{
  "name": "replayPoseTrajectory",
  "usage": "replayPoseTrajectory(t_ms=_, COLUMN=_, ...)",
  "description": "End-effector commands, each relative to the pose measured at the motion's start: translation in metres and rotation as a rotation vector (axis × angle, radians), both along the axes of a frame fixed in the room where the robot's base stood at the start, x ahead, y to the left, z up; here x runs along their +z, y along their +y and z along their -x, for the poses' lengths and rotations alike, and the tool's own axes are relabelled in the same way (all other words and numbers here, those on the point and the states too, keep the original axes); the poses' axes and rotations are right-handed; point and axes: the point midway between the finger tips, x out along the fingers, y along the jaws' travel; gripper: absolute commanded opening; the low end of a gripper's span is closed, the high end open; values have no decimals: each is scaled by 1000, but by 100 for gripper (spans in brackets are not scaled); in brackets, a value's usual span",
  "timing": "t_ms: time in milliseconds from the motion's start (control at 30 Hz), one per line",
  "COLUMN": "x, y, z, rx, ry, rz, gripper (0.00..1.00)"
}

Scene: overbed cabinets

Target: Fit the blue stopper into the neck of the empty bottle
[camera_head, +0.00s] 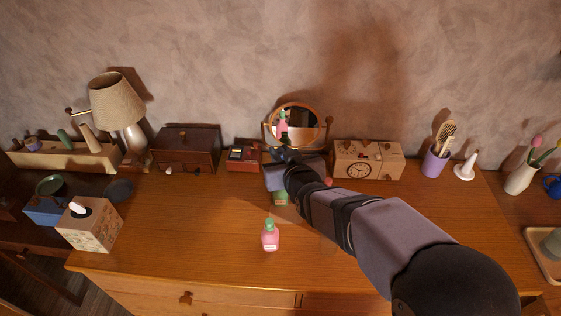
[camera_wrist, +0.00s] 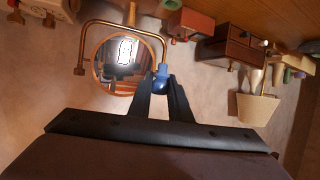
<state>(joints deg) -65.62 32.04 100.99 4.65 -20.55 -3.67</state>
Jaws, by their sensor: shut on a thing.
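My gripper (camera_head: 283,152) is raised in front of the round mirror, and its fingers point toward the wall. In the wrist view my gripper (camera_wrist: 160,88) is shut on the blue stopper (camera_wrist: 160,76), which shows between and beyond the fingertips. The stopper cannot be made out in the head view. A pink bottle with a green cap (camera_head: 270,237) stands upright on the dresser top near the front. A green bottle (camera_head: 280,198) stands behind it, partly hidden by my gripper. I cannot clearly make out an open, empty bottle neck; my arm covers part of the top.
The mirror (camera_head: 317,114) stands at the back, between a small red box (camera_head: 243,158) and a clock cabinet (camera_head: 352,150). A dark chest (camera_head: 187,149), lamp (camera_head: 117,103) and tissue box (camera_head: 91,227) stand left. A purple brush cup (camera_head: 435,161) stands right. The left-centre top is clear.

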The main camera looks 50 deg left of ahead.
Motion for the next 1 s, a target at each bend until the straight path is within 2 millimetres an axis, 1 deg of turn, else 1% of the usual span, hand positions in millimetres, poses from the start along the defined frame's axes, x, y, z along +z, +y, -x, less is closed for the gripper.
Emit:
replayPoseTrajectory(t_ms=100, x=3, y=0, z=1, rx=-1, ry=-1, rz=-1, gripper=0)
replayPoseTrajectory(t_ms=267, x=0, y=-4, z=4, rx=-17, ry=2, rz=1, gripper=0)
replayPoseTrajectory(t_ms=367, x=-2, y=-11, z=9, rx=-43, ry=3, rz=4, gripper=0)
replayPoseTrajectory(t_ms=467, x=-7, y=-25, z=14, rx=-93, ry=3, rz=7, gripper=0)
replayPoseTrajectory(t_ms=567, x=-12, y=-48, z=18, rx=-170, ry=1, rz=9, gripper=0)
replayPoseTrajectory(t_ms=667, x=-17, y=-78, z=19, rx=-258, ry=-2, rz=10, gripper=0)
replayPoseTrajectory(t_ms=733, x=-20, y=-102, z=18, rx=-320, ry=-2, rz=11, gripper=0)
replayPoseTrajectory(t_ms=800, x=-19, y=-126, z=16, rx=-381, ry=-3, rz=9, gripper=0)
replayPoseTrajectory(t_ms=900, x=-18, y=-156, z=14, rx=-449, ry=-3, rz=8, gripper=0)
replayPoseTrajectory(t_ms=1000, x=-16, y=-178, z=12, rx=-497, ry=-4, rz=4, gripper=0)
